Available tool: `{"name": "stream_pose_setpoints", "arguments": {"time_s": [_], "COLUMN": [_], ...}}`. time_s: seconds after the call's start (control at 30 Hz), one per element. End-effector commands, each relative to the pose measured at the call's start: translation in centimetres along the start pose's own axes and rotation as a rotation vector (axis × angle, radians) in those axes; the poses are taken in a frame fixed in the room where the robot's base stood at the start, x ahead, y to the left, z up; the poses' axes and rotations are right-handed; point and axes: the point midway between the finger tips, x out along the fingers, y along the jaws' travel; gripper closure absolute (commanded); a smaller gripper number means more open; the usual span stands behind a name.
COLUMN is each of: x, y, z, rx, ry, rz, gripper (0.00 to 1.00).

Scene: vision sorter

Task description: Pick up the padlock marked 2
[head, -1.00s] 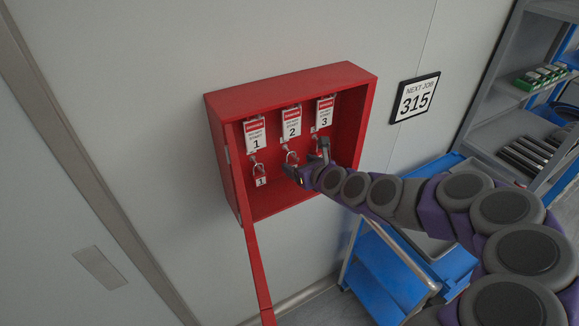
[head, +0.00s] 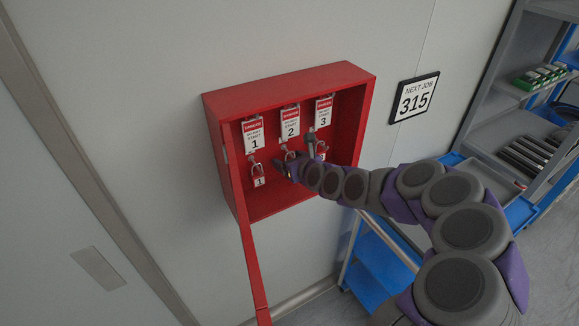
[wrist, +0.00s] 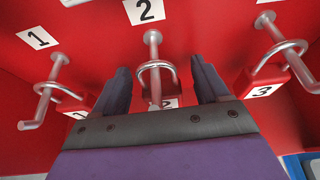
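The padlock marked 2 (wrist: 164,103) is red with a metal shackle and hangs from the middle peg (wrist: 153,45) in the wrist view. My gripper (wrist: 160,68) is open, with one finger on each side of this padlock and a visible gap to its shackle. The lower part of the padlock is hidden behind my gripper's palm. In the head view, my gripper (head: 294,155) is inside the red cabinet (head: 290,86), below the tag marked 2 (head: 291,121), and hides most of the padlock.
The padlock marked 1 (head: 258,180) hangs to the left. The padlock marked 3 (wrist: 262,88) hangs close to the right finger. The cabinet's open door (head: 253,265) hangs below left.

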Motion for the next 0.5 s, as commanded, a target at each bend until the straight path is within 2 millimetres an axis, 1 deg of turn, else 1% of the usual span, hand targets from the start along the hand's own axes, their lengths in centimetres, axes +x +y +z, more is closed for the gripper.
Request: {"name": "stream_pose_setpoints", "arguments": {"time_s": [0.03, 0.07, 0.5], "x": [-0.01, -0.01, 0.02], "y": [0.00, 0.01, 0.08], "z": [0.00, 0.00, -0.01], "rx": [0.000, 0.000, -0.001], "ry": [0.000, 0.000, 0.001], "rz": [0.000, 0.000, 0.000], "gripper": [0.30, 0.33, 0.75]}}
